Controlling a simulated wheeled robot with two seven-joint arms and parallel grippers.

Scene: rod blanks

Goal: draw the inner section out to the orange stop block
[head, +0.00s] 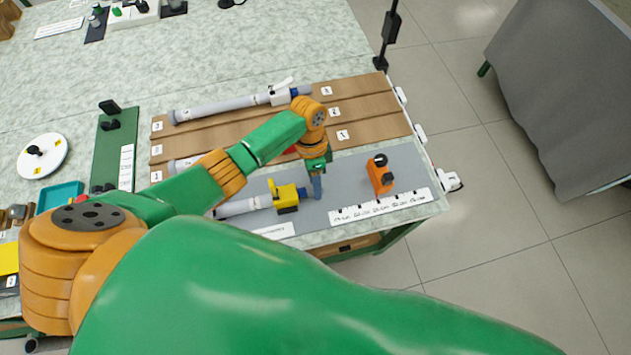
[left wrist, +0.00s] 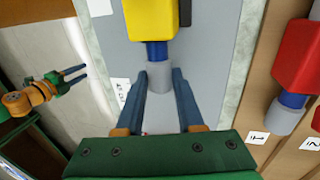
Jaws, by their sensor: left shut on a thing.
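The grey outer tube (head: 243,207) lies on the grey mat, with a yellow collar (head: 287,196) at its right end. The blue inner section (head: 302,193) shows just beyond the collar. In the left wrist view the blue section (left wrist: 156,50) ends in a grey end cap (left wrist: 158,78). My left gripper (head: 317,192) is shut on this cap, with a blue finger on each side (left wrist: 160,80). The orange stop block (head: 379,176) stands to the right, apart from the gripper. My right gripper (left wrist: 76,73) shows in the left wrist view, open and empty.
A printed scale (head: 381,206) runs along the mat's front edge, below the stop block. Brown grooved boards (head: 375,105) behind hold other tubes, one with a white collar (head: 284,95). The mat between my left gripper and the block looks clear.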

